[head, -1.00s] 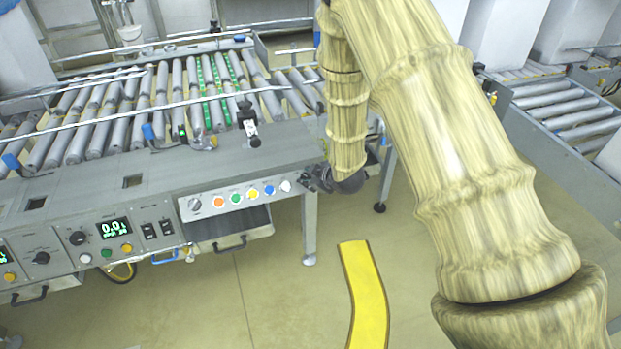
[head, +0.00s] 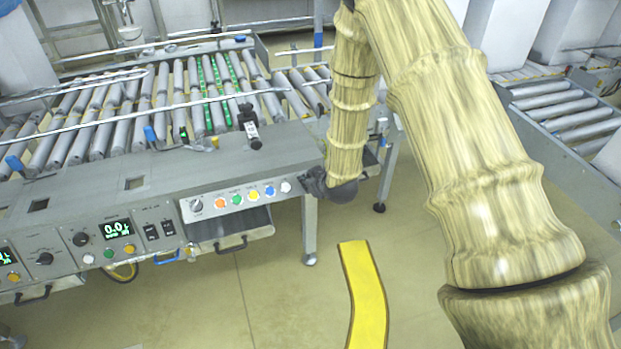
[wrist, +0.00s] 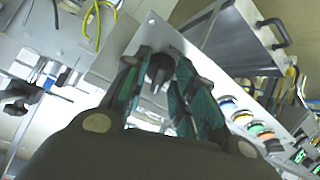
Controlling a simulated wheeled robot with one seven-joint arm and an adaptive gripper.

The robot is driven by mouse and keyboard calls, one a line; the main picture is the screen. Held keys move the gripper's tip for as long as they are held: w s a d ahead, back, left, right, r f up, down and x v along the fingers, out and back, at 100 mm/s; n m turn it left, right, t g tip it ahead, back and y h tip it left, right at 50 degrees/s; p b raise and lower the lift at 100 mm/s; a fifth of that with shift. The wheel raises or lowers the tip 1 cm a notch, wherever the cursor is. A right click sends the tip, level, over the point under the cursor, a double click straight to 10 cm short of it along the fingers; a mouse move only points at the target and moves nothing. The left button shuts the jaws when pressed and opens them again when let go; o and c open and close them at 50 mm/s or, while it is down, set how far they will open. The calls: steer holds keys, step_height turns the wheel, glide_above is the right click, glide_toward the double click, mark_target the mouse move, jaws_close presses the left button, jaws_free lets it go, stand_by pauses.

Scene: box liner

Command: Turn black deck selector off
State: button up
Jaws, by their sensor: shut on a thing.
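The black deck selector (wrist: 158,72) is a dark knob on the light metal panel, seen between my fingertips in the wrist view. My gripper (wrist: 160,80) is shut on it, with one green-padded finger on each side. In the head view my gripper (head: 314,180) is at the right end of the button panel (head: 240,207), just right of the white button (head: 286,187). There the selector is hidden behind my gripper and wrist. The knob's exact turn angle is hard to tell.
Orange, green, yellow and blue buttons (head: 254,191) run along the panel, with another dark knob (head: 196,206) at its left end. A roller conveyor (head: 150,100) lies behind. A drawer handle (head: 231,245) sticks out below. The floor around the yellow strip (head: 362,295) is clear.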

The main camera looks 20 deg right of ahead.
steer(key=shift+a+m+h+p, duration=0.15)
steer(key=shift+m+h+p, duration=0.35)
steer(key=shift+m, duration=1.5)
steer(key=o, duration=0.7)
steer(key=shift+c, duration=0.2)
steer(key=v, duration=1.2)
steer(key=shift+s+f, duration=0.1)
steer(key=shift+f, duration=0.05)
